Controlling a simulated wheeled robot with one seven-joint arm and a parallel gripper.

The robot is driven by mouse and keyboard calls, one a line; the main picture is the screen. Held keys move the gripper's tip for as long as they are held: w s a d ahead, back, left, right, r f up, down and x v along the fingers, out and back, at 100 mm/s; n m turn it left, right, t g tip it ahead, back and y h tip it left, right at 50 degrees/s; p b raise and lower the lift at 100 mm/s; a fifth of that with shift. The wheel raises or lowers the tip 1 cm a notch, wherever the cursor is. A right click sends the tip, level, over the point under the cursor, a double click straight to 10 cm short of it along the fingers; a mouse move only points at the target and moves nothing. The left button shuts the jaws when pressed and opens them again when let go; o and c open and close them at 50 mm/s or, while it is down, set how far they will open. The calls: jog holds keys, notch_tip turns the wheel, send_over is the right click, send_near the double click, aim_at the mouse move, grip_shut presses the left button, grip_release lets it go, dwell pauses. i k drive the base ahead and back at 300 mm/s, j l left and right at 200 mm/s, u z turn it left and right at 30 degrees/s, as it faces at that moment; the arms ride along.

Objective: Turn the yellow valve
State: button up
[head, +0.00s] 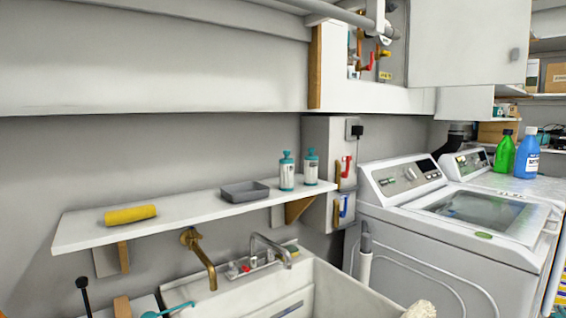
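In the head view, an open wall recess at the top holds pipes and small valve handles. A small yellow piece, which looks like the yellow valve (384,53), sits at the right of the recess. A red handle (370,62) is just left of it, and a yellow tag (386,76) is below it. The parts are too small to tell the valve's exact position. A grey pipe partly crosses the top of the recess. My gripper is not in view.
A white cabinet door (467,45) stands right of the recess. Below it are a shelf (90,231) with a yellow roll (130,214), grey tray (244,191) and two bottles, a sink (335,285) with faucets, and washers (460,210). Red and blue handles are on the wall.

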aim_at(387, 54)
jog(key=i+l+u, duration=0.1)
jog(key=l+u, duration=0.2)
jog(key=u, duration=0.15)
jog(key=l+u, duration=0.3)
jog(key=u, duration=0.2)
jog(key=l+u, duration=0.15)
jog(key=l, duration=0.45)
jog(key=l+u, duration=0.2)
jog(key=l, duration=0.4)
jog(key=l+u, duration=0.15)
jog(key=l, duration=0.45)
jog(key=k+l+u, duration=0.2)
jog(key=l, duration=0.4)
jog(key=k+l, duration=0.1)
jog(key=l, duration=0.4)
jog(key=k+l, duration=0.1)
jog(key=l, duration=0.35)
jog(key=k+l, duration=0.1)
jog(key=l, duration=0.9)
jog(key=k, duration=0.05)
